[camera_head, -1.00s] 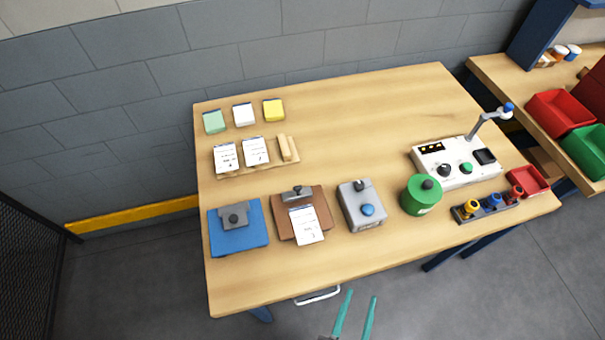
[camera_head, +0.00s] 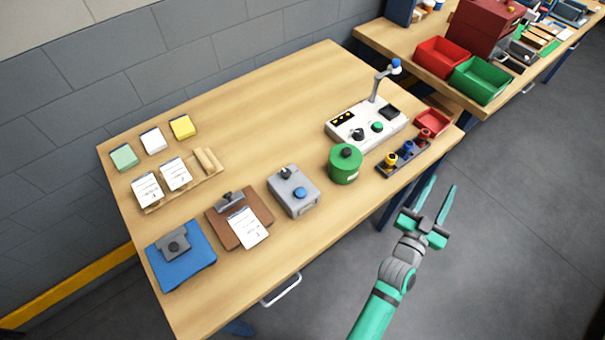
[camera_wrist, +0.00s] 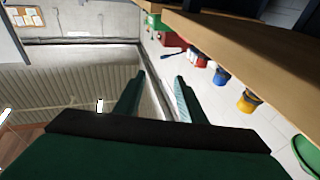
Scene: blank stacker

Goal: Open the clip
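A brown clipboard (camera_head: 220,232) lies on the wooden table, with a metal clip (camera_head: 230,201) at its far end and a white sheet (camera_head: 249,228) on its near right part. To its left is a blue board (camera_head: 185,272) with a grey clip piece and dark knob (camera_head: 175,243). I cannot tell which clip the task means. My gripper (camera_head: 442,184) is open and empty, off the table's front right edge and well right of both boards. In the wrist view its two fingers (camera_wrist: 160,80) are spread with nothing between them.
On the table (camera_head: 300,100) stand a grey box with a blue button (camera_head: 293,191), a green canister (camera_head: 345,164), a white control panel (camera_head: 366,126), a rack of coloured knobs (camera_head: 405,157) and a red tray (camera_head: 432,121). A drawer handle (camera_head: 281,291) juts from the front.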

